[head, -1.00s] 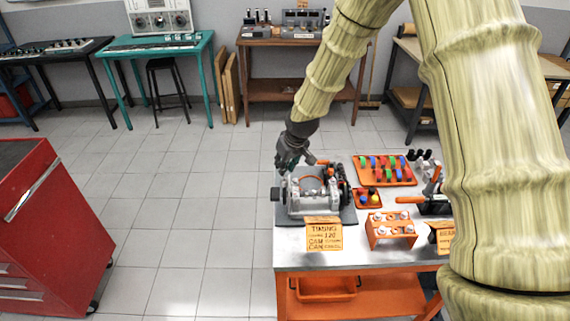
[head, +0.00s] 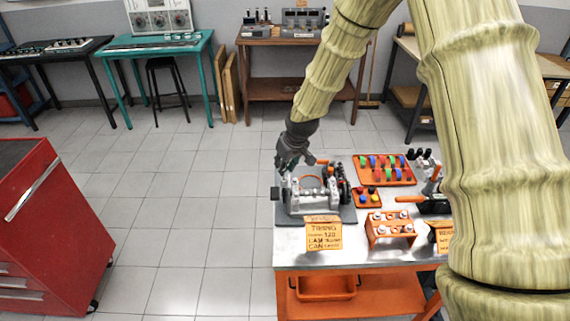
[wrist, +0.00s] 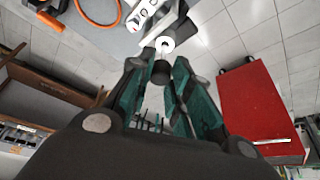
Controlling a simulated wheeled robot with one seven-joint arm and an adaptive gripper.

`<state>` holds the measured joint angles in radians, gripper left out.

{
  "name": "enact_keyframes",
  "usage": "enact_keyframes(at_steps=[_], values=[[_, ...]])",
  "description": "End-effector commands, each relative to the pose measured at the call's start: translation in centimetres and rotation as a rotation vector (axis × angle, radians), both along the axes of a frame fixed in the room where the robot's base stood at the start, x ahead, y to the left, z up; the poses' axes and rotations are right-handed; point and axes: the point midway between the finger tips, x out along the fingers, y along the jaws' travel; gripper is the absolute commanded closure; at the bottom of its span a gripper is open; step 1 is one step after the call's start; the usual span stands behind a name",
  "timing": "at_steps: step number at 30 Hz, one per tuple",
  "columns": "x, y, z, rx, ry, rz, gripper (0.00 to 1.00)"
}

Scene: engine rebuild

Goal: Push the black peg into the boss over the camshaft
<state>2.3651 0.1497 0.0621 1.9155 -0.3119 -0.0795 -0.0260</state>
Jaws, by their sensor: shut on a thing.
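My gripper (wrist: 160,92) has teal-lined fingers and is shut on the black peg (wrist: 160,72), a short dark cylinder between the fingertips in the wrist view. Just beyond the peg is a pale ring with a dark centre (wrist: 165,44), which looks like the boss. The peg's end appears close to it, but I cannot tell whether they touch. A grey metal part with dark holes (wrist: 150,18) lies beyond. In the head view my gripper (head: 290,166) is over the left back of the grey engine assembly (head: 308,196); the peg and camshaft are not clear there.
The engine sits on a dark mat (head: 346,213) at the bench's left end. To its right are a small orange tray (head: 359,204), a larger orange tray (head: 405,180) and an orange rack (head: 391,238). A red cabinet (head: 50,215) stands left, across clear floor.

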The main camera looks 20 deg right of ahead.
Motion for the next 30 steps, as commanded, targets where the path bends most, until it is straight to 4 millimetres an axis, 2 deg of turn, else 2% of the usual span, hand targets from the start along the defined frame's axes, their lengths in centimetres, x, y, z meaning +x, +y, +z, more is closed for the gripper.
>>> enact_keyframes(at_steps=[30], values=[[0.0, 0.0, -1.2, 0.0, 0.0, 0.0, 1.0]])
